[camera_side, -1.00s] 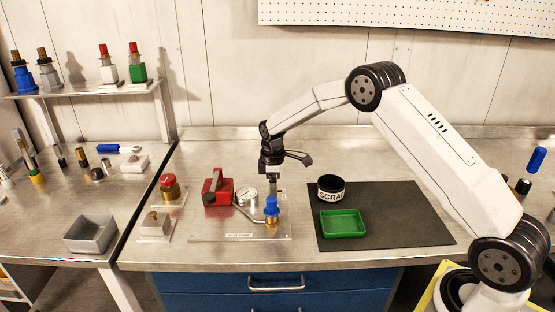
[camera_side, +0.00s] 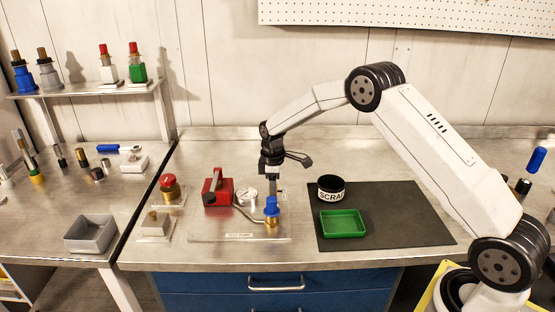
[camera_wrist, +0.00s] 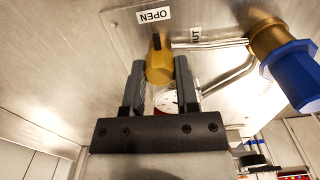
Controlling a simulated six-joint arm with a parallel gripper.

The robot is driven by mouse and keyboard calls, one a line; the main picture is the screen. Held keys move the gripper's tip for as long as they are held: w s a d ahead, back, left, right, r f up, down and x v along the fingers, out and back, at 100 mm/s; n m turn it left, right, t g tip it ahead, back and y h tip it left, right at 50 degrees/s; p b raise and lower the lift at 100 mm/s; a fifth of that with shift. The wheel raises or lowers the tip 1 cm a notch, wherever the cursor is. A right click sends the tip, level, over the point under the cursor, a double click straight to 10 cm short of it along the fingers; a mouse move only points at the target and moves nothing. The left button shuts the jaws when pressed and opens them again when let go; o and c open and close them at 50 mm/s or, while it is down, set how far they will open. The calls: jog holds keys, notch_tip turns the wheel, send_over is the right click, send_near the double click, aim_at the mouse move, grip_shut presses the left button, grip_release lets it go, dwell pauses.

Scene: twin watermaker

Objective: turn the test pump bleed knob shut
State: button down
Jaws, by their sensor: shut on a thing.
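The bleed knob (camera_wrist: 160,66) is a brass-yellow knob with a dark pointer mark, seen in the wrist view between my two fingers. The mark points up toward the OPEN label (camera_wrist: 154,16). A second label (camera_wrist: 196,34), partly readable as "UT", lies to the right of it. My gripper (camera_side: 274,190) points down over the test pump plate (camera_side: 214,233) and is shut on the knob. In the side view the knob cannot be made out behind the blue-capped brass fitting (camera_side: 271,206). The pump has a red body (camera_side: 217,190) and a round gauge (camera_side: 247,196).
The blue-capped fitting (camera_wrist: 290,72) and its metal pipe stand close beside my fingers. A black SCRAP cup (camera_side: 331,188) and a green tray (camera_side: 343,224) sit on the dark mat to the right. A red-topped fitting (camera_side: 169,187) stands left of the pump.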

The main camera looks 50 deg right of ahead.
jog(key=m, duration=0.8)
jog(key=shift+m, duration=0.3)
jog(key=m, duration=0.4)
jog(key=shift+m, duration=0.3)
jog(key=m, duration=0.4)
jog(key=shift+r, duration=0.1)
jog(key=shift+c, duration=1.8)
grip_release()
